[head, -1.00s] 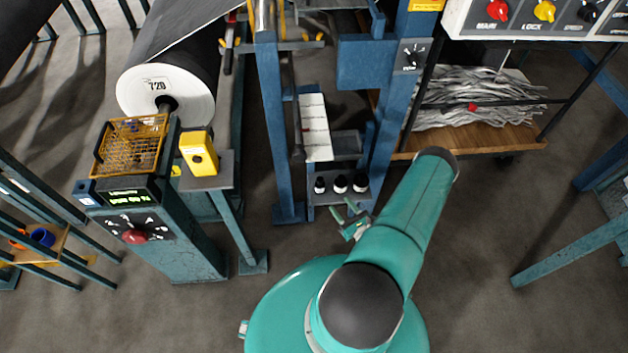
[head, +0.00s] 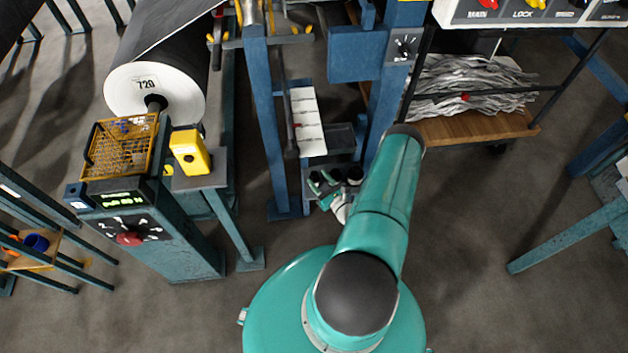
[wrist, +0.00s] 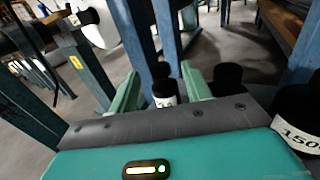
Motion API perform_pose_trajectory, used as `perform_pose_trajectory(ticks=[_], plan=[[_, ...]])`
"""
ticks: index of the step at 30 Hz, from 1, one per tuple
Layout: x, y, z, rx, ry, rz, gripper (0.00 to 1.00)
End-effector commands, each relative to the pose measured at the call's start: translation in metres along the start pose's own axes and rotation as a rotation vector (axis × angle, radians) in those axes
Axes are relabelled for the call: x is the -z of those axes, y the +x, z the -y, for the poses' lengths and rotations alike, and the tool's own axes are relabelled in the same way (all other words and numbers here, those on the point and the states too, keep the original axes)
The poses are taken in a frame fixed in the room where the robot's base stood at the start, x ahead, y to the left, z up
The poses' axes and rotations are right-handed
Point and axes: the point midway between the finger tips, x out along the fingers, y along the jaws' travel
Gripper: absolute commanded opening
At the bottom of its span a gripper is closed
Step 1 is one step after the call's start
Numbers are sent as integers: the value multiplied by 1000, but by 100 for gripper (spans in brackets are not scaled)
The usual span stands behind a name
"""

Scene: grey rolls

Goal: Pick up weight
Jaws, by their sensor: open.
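Small black weights with white labels stand on a low shelf of the blue frame. In the head view a weight (head: 354,175) shows at the right of the row; the others are partly hidden by my gripper (head: 324,184). In the wrist view my gripper (wrist: 160,72) is open, its green fingers to the left and right of a labelled black weight (wrist: 164,91). Whether either finger touches it I cannot tell. Another black weight (wrist: 228,78) stands right of the right finger. A larger one marked "150" (wrist: 298,122) is at the right edge.
Blue posts (head: 272,130) of the frame rise close to the shelf. A teal pedestal with a wire basket (head: 120,148) and a yellow device (head: 190,152) stand at left. A wooden-floored cart (head: 470,128) holds grey strips.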

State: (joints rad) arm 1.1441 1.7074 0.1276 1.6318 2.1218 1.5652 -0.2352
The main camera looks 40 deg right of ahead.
Motion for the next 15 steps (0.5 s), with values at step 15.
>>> perform_pose_trajectory(ticks=[15], plan=[[0, 38, 0, 0, 0, 1, 41]])
